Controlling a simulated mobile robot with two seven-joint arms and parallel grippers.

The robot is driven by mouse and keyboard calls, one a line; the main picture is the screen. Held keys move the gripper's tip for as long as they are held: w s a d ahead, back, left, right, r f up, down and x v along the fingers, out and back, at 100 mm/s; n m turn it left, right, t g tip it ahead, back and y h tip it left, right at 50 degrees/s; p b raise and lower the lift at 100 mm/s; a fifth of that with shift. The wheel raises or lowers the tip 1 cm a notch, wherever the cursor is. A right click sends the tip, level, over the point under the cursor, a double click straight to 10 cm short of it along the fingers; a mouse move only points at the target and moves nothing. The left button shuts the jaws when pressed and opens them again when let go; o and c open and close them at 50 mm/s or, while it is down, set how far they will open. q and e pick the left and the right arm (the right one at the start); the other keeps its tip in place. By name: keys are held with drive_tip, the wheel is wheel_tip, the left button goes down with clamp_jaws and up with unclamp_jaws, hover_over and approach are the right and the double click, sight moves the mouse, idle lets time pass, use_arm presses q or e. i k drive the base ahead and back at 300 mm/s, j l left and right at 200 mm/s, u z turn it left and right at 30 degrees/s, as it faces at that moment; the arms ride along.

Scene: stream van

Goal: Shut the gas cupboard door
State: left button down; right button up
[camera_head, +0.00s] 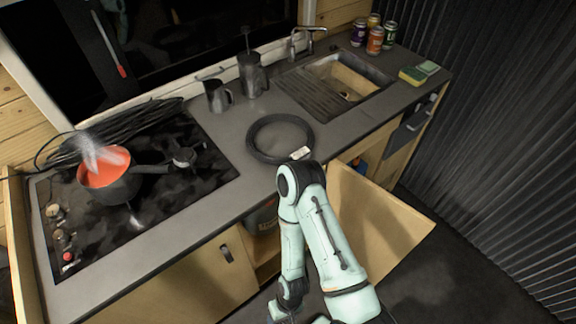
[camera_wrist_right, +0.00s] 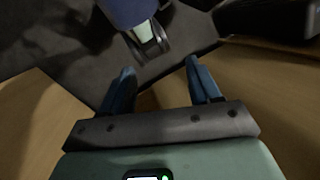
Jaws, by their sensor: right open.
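The gas cupboard door (camera_head: 378,215) is a pale wooden panel. In the head view it stands open, swung out from the counter front over the dark floor. Behind it the cupboard opening shows a dark container (camera_head: 264,218) with lettering, partly hidden by my right arm. My right arm reaches down in front of the opening, left of the door. Its gripper is cut off at the bottom edge of the head view. In the right wrist view my right gripper (camera_wrist_right: 162,88) is open, with nothing between its blue fingers. Wooden panels show on both sides there. My left gripper is not in view.
The counter (camera_head: 200,225) carries a hob with a red-filled pot (camera_head: 108,178), a black cable coil (camera_head: 280,138), two dark jugs, a sink (camera_head: 345,80) and several cans. A closed cupboard front (camera_head: 190,285) lies left. Dark floor (camera_head: 440,275) is clear right of the door.

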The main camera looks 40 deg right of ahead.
sight(380, 229)
drive_tip(key=k, duration=0.6)
drive_tip(key=k+l+u, duration=0.15)
drive_tip(key=k+l, duration=0.2)
drive_tip(key=k+l+u, duration=0.15)
drive_tip(key=k+l, duration=0.15)
drive_tip(key=k, duration=0.25)
drive_tip(key=k+l+u, duration=0.1)
drive_tip(key=l, duration=0.25)
drive_tip(key=k+l, duration=0.15)
drive_tip(key=l, duration=0.2)
drive_tip(key=k+l+u, duration=0.15)
drive_tip(key=l, duration=0.2)
drive_tip(key=l+u, duration=0.15)
drive_tip(key=l, duration=0.95)
drive_tip(key=i+l+u, duration=0.1)
drive_tip(key=l, duration=0.8)
